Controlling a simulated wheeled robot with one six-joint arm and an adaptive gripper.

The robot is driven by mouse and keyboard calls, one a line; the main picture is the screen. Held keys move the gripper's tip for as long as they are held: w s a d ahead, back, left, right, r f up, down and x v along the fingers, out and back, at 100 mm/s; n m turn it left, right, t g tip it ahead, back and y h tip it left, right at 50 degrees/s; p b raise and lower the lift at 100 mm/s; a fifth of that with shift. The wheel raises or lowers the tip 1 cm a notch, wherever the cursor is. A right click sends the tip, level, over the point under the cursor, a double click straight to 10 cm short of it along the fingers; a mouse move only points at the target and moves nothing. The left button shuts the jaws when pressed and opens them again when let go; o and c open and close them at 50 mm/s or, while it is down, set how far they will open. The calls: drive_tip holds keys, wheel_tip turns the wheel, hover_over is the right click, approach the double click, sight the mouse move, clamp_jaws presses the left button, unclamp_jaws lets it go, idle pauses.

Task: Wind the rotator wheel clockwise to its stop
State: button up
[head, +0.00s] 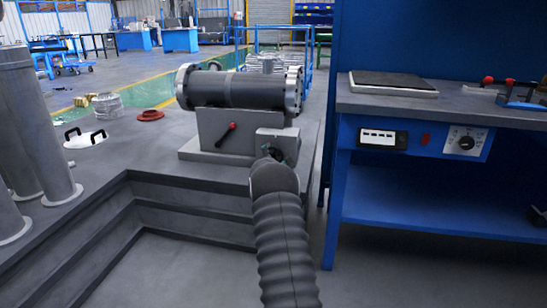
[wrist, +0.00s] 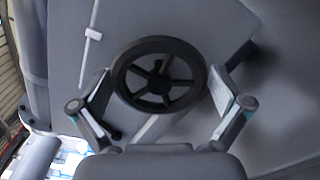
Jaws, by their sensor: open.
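The rotator wheel (wrist: 158,76) is black, round and spoked, and it fills the middle of the wrist view. My gripper (wrist: 160,90) is open, with one finger to the left of the wheel's rim and one to the right. I cannot tell whether either finger touches the rim. In the head view the grey flanged shell (head: 238,90) lies level on the rotator stand (head: 212,130). My gripper (head: 278,154) is at the small box on the stand's right front. My arm hides most of it, and the wheel is not clear there.
A lever with a red knob (head: 226,134) sticks out of the stand, left of my gripper. A blue workbench (head: 420,108) stands close on the right. Grey cylinders (head: 30,140) stand at the left. A red ring (head: 150,115) lies on the grey platform (head: 110,165).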

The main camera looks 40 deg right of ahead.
drive_tip(key=c, duration=0.9)
drive_tip(key=shift+o, duration=0.2)
drive_tip(key=shift+m, duration=0.3)
